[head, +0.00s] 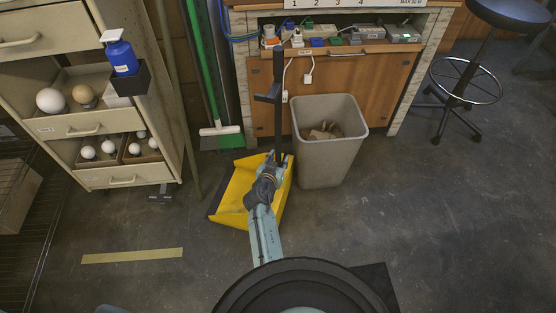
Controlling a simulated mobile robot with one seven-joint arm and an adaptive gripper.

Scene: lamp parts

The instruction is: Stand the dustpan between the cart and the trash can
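The yellow dustpan (232,193) is on the floor in the head view, with a tall black handle (278,118) rising upright from it. It lies between the cart (118,178) at left and the grey trash can (331,162) at right, closer to the can. The can stands upright with brown scraps in it. My gripper (277,161) is at the lower part of the handle and covers part of the pan. Its fingers merge with the dark handle, so I cannot tell whether they are closed on it or just beside it.
A broom (220,130) and a pole lean behind the dustpan. A wooden workbench (345,75) with chargers stands behind the can. A stool (466,85) is at right. Yellow tape (132,256) marks the floor at lower left. The floor right of the can is clear.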

